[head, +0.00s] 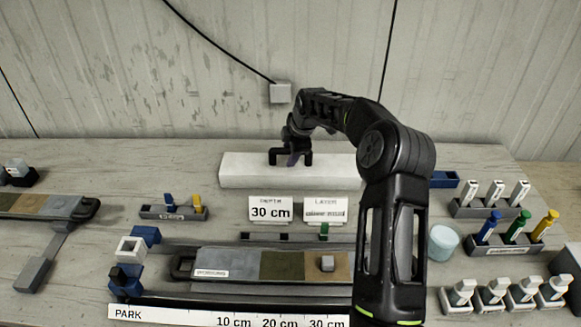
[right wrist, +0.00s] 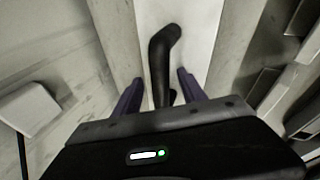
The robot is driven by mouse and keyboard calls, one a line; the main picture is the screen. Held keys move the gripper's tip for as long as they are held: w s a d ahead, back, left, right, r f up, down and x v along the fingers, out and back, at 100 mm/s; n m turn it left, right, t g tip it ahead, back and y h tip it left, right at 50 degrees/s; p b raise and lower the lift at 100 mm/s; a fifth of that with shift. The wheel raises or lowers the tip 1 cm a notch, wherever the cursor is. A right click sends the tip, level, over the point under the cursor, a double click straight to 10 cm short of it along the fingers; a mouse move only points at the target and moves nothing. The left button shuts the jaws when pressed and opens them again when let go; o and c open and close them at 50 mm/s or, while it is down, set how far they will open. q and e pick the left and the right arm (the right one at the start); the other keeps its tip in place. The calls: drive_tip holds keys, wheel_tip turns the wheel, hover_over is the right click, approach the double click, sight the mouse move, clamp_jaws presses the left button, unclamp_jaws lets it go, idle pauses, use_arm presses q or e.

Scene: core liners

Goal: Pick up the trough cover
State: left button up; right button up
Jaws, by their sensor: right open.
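The trough cover (head: 240,170) is a long white slab lying at the back of the bench, with a black handle on top. My right gripper (head: 291,157) is over the handle, pointing down. In the right wrist view, the white cover (right wrist: 195,25) runs away between darker surfaces. Its black bent handle (right wrist: 161,55) reaches down between the two purple-grey fingers of my right gripper (right wrist: 158,88). The fingers are open, with a gap visible on each side of the handle. My arm hides the cover's right end in the head view. My left gripper is not in view.
In front of the cover stand two small signs, "30 cm" (head: 269,210) and a layer card (head: 325,210). A segmented core tray (head: 225,262) and a ruler strip (head: 180,316) lie nearer. Racks of coloured markers (head: 503,246) and a pale cup (head: 443,243) stand to the right.

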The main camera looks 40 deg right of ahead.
drive_tip(key=shift+f+b, duration=0.25)
drive_tip(key=shift+b, duration=0.05)
idle(0.5)
clamp_jaws()
idle(0.5)
idle(0.9)
